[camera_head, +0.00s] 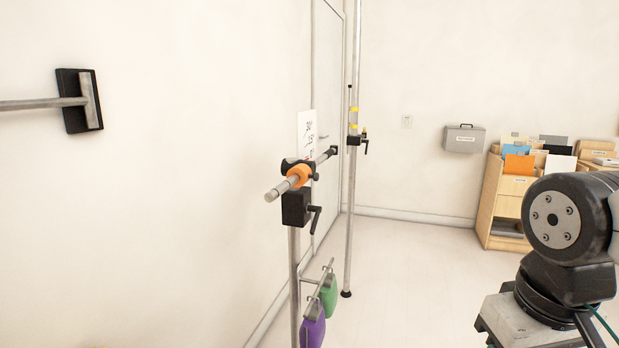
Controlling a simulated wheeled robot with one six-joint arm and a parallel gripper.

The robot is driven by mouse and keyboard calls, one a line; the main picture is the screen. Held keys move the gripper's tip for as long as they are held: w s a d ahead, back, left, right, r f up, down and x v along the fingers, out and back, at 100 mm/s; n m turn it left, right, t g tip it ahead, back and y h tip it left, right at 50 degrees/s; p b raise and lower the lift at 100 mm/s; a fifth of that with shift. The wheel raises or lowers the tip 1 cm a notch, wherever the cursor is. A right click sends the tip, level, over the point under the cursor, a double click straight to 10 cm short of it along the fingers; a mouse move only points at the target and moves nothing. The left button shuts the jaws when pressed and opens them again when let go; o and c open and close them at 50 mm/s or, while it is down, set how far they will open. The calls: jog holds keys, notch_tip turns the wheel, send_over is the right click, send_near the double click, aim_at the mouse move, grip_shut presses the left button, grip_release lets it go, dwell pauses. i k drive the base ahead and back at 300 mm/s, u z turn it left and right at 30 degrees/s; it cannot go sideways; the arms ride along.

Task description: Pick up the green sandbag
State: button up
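The green sandbag (328,296) hangs low from a short metal bar (319,283) on a stand. It is partly hidden by the purple sandbag (312,329), which hangs in front of it on the same bar. The purple bag is cut off by the bottom edge of the picture. Part of my arm shows at the right, with its black joint and grey base. My gripper is not in view.
The upright stand (293,260) has a clamp with an orange ring. A taller pole (350,200) stands behind it by a door. A wooden cabinet (492,200) with folders is at the back right. The floor (410,270) between is clear.

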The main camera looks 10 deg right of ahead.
aim_at(328, 295)
jog(key=z, duration=0.05)
jog(key=k, duration=0.35)
jog(key=z, duration=0.6)
jog(key=i, duration=0.9)
jog(key=u, duration=0.5)
jog(key=i, duration=0.7)
jog(key=u, duration=0.5)
